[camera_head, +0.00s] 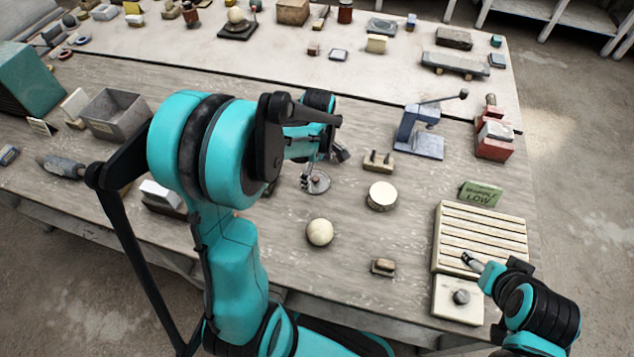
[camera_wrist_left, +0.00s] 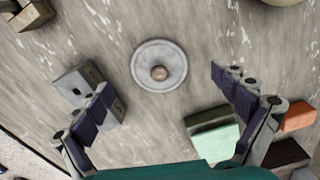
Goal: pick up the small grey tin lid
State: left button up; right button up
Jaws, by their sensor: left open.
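The small grey tin lid (camera_head: 320,186) lies flat on the worn wooden table, partly hidden by my left gripper in the head view. In the left wrist view the lid (camera_wrist_left: 145,78) is a round grey disc with a brownish knob at its middle. My left gripper (camera_head: 323,168) is open above the lid. In the left wrist view its two fingers (camera_wrist_left: 172,88) are spread wide, with the lid ahead of and between them, not touched. My right gripper (camera_head: 470,260) hangs over the slatted rack's front edge; its jaw opening is too small to tell.
A grey block (camera_wrist_left: 72,80) sits close by the left finger in the wrist view, and a pale green-topped block (camera_wrist_left: 215,143) lies near the other. A plaster sphere (camera_head: 320,232), a round pale disc (camera_head: 382,195), a pegged wooden block (camera_head: 378,161) and a slatted rack (camera_head: 480,238) stand around.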

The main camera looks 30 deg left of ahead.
aim_at(317, 179)
pick_arm(q)
jog(key=f, duration=0.2)
jog(key=f+b, duration=0.1)
jog(key=f, duration=0.1)
jog(key=shift+w+a, duration=0.15)
jog(key=shift+w, duration=0.05)
jog(key=shift+r, duration=0.1)
jog(key=c, duration=1.1)
jog(key=shift+s, duration=0.1)
jog(key=shift+c, duration=0.3)
jog(key=shift+r, duration=0.1)
